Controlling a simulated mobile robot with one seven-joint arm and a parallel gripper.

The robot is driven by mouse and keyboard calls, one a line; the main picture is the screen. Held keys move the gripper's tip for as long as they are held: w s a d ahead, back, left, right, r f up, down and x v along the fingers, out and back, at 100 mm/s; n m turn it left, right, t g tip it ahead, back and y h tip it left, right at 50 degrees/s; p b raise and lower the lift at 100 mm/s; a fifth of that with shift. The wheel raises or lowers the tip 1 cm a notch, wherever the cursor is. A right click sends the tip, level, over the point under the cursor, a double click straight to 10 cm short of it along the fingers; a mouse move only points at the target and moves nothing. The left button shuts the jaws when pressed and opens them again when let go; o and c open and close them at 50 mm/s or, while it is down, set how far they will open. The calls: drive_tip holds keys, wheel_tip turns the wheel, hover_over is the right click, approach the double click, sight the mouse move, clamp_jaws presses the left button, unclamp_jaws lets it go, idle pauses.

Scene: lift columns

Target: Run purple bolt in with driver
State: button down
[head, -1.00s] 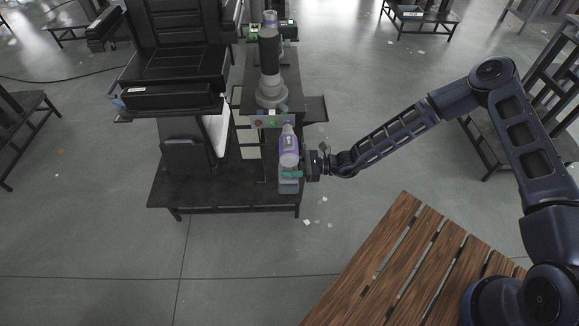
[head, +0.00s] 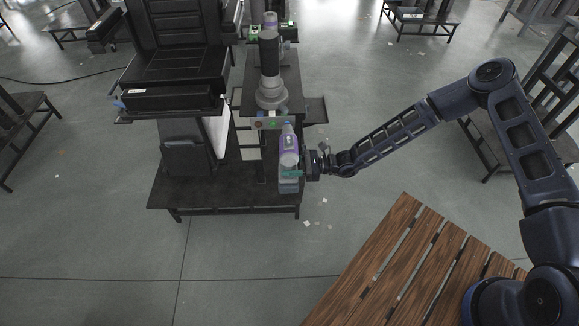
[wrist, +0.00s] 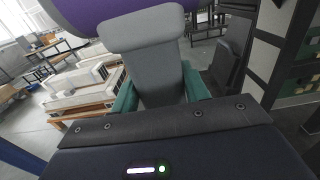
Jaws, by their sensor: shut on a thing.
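The driver (head: 289,147) has a purple body and a grey handle, and it stands over the right edge of the dark bench in the head view. My gripper (head: 292,174), with teal fingers, is shut on the driver's grey handle from the right. In the wrist view the grey handle (wrist: 146,60) lies between the teal fingers, with part of the purple body (wrist: 72,14) at the top. The driver's tip points away, toward the column's front panel; I cannot tell whether it touches anything. I cannot make out the purple bolt.
A lift column (head: 269,70) with a grey base stands behind the driver, above a panel with small lights (head: 270,123). A black seat-like unit (head: 175,60) stands left on the dark bench (head: 225,190). A slatted wooden table (head: 400,270) is at front right. Open floor lies between.

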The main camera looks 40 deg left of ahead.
drive_tip(key=shift+w+a, duration=0.6)
idle(2.9)
drive_tip(key=shift+s+d, duration=1.8)
drive_tip(key=shift+s, duration=0.05)
drive_tip(key=shift+s+d, duration=1.4)
